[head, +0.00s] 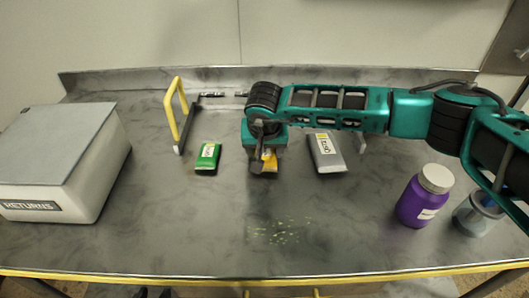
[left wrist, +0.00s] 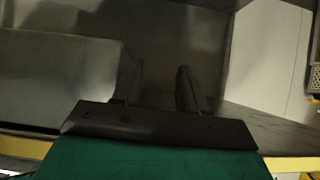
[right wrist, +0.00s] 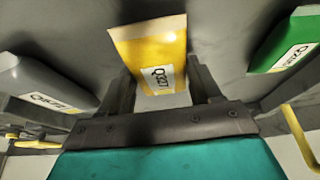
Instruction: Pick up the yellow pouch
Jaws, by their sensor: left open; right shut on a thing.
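The yellow pouch (head: 270,160), labelled Q327, is mostly hidden under my right gripper in the head view. In the right wrist view the yellow pouch (right wrist: 150,48) lies between the two fingers of my right gripper (right wrist: 163,85), which is shut on its labelled end. The gripper points down at the counter. I cannot tell whether the pouch is clear of the counter. My left gripper (left wrist: 160,82) shows only in the left wrist view, with its fingers apart and nothing between them.
A green pouch (head: 208,156) lies to the left and a grey pouch (head: 327,153) to the right. A yellow-handled frame (head: 180,112) stands behind. A returns box (head: 60,170) is far left. A purple bottle (head: 424,200) and a grey jar (head: 476,218) stand right.

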